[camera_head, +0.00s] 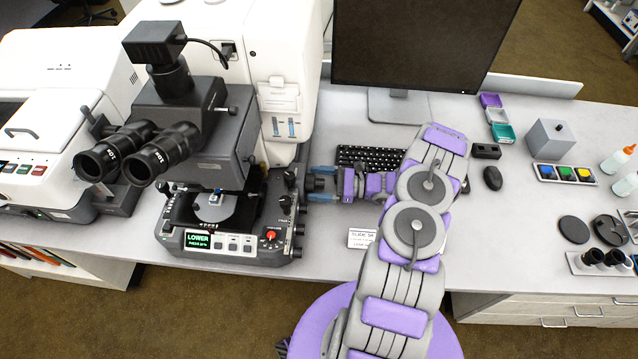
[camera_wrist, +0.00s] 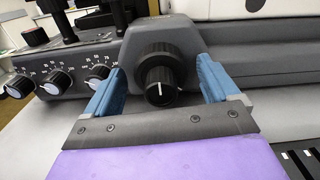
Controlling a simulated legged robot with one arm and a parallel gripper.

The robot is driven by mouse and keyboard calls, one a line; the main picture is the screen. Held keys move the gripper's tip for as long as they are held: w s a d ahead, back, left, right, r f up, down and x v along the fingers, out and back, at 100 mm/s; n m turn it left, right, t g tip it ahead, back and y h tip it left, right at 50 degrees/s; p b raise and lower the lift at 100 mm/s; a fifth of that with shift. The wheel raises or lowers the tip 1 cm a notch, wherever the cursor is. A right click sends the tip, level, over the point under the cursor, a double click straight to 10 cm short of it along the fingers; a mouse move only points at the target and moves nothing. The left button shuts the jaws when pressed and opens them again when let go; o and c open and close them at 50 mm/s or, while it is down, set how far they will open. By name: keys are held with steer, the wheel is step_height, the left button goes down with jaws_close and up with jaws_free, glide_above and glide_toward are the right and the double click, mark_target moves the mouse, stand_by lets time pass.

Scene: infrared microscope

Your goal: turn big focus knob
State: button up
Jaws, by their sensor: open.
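The big focus knob (camera_wrist: 158,62) is a black ribbed wheel on the grey side of the microscope, with a smaller black knob bearing a white line (camera_wrist: 161,84) in front of it. In the wrist view my gripper (camera_wrist: 161,80) is open, with one blue finger on each side of the knobs. A gap shows between the small knob and each finger; I cannot tell whether the fingertips touch the big knob. In the head view my gripper (camera_head: 321,184) reaches the right side of the microscope (camera_head: 195,130) from the right, and the knob is hard to make out there.
Several smaller dials (camera_wrist: 57,80) with number scales sit left of the gripper. A keyboard (camera_head: 372,156), a monitor (camera_head: 420,40) and a mouse (camera_head: 493,178) are to the right. A small label card (camera_head: 361,238) lies on the table below the arm. The table front there is mostly clear.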

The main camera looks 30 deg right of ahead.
steer(key=shift+d, duration=0.15)
steer(key=shift+d, duration=0.2)
steer(key=shift+c, duration=1.2)
steer(key=shift+a, duration=0.2)
steer(key=c, duration=0.8)
steer(key=shift+n, duration=0.8)
steer(key=o, duration=1)
steer(key=shift+o, duration=0.2)
